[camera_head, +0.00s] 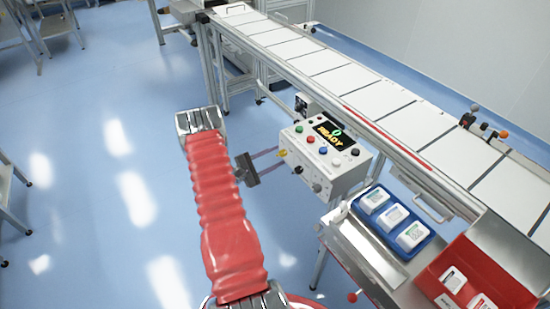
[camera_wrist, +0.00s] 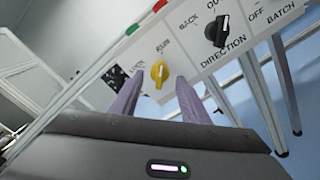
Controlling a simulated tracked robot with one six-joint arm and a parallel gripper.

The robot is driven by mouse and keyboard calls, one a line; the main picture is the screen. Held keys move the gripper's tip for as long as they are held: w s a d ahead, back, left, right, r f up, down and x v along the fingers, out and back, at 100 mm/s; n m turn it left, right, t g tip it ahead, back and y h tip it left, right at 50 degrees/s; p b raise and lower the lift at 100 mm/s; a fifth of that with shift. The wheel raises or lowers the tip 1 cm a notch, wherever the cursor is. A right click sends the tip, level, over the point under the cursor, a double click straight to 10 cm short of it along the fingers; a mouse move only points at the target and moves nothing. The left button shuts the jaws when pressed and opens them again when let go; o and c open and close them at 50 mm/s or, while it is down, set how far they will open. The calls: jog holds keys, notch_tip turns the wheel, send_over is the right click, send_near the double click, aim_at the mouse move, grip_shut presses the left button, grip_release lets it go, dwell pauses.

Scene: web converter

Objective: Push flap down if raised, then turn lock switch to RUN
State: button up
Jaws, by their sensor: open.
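The control box (camera_head: 338,178) stands beside the conveyor, its screen reading READY. A yellow knob (camera_wrist: 160,72) on its front face is the likely lock switch. It also shows in the head view (camera_head: 282,152). The word RUN is printed above it in the wrist view; a mark to its left is blurred. Its pale pointer line looks roughly upright, but I cannot tell its exact setting. My gripper (camera_wrist: 159,96) is open and empty, its two purple fingers pointing at the knob from either side, apparently short of it. I cannot make out a raised flap.
A black DIRECTION knob (camera_wrist: 217,30) sits right of the yellow one, with a BATCH switch beyond. Coloured buttons cover the box's sloped top. A blue tray (camera_head: 424,254) and a red tray (camera_head: 517,289) hold white packs at the right. Open floor lies left.

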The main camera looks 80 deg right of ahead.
jog(key=v, duration=1.3)
jog(key=shift+w+a, duration=0.2)
jog(key=shift+w, duration=0.05)
jog(key=shift+f, duration=0.1)
